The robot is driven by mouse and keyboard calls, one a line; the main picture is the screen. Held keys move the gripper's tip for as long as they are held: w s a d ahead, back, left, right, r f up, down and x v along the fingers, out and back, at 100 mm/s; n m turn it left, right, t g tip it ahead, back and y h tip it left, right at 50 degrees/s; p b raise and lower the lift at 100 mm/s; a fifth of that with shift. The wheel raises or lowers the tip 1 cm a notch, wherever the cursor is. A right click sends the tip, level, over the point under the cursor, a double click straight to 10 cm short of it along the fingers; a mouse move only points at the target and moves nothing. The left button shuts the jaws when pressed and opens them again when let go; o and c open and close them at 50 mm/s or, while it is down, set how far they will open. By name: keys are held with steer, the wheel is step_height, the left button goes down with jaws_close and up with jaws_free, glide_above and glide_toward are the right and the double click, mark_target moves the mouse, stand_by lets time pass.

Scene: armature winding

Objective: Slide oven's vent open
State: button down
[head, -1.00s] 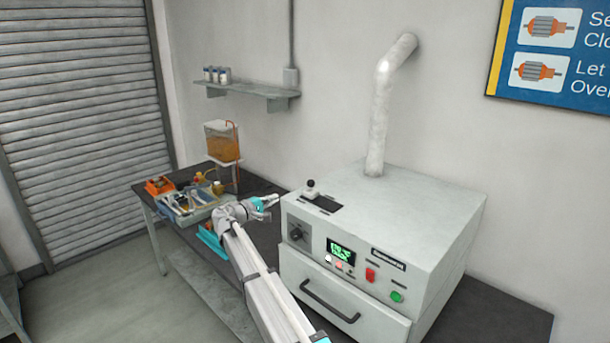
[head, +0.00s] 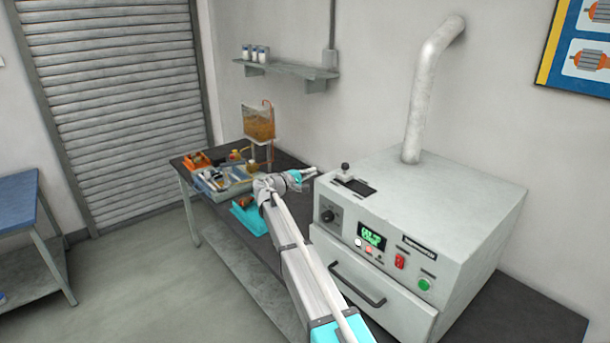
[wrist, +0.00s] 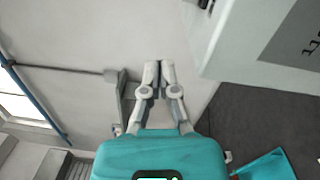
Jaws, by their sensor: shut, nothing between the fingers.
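The white oven (head: 450,190) stands on the dark bench. Its vent is on the top near the left edge: a dark slot (head: 362,188) with a black-topped knob (head: 345,168) at the slot's back-left end. My gripper (head: 314,171) is just left of the oven's top left edge, apart from the knob. In the wrist view my gripper (wrist: 158,68) has its fingertips together and empty. The oven's pale side (wrist: 235,35) is to its right there. A small dark piece (wrist: 206,4) at the top edge may be the knob, but is cut off.
A thick pipe (head: 425,100) rises from the back of the oven. Left of my arm, the bench holds a grey tray (head: 215,182), an orange bin (head: 197,161), a teal tray (head: 248,218) and an amber tank (head: 258,122). A shelf (head: 285,72) is above.

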mark_target(345, 171)
steer(key=x, duration=0.6)
steer(key=shift+w+d, duration=0.15)
steer(key=shift+d, duration=0.1)
steer(key=shift+s+d+r+p, duration=0.2)
steer(key=shift+s+d+p, duration=0.05)
steer(key=shift+s+d, duration=0.3)
steer(key=shift+s+d+r+p, duration=0.2)
steer(key=shift+s+d, duration=0.3)
steer(key=shift+s, duration=0.1)
steer(key=shift+s+d, duration=0.2)
steer(key=shift+d, duration=0.2)
steer(key=s+d, duration=0.3)
steer(key=s, duration=0.2)
steer(key=s+d, duration=0.2)
steer(key=s, duration=0.1)
steer(key=shift+d, duration=0.35)
steer(key=shift+w, duration=0.1)
steer(key=shift+w+a, duration=0.1)
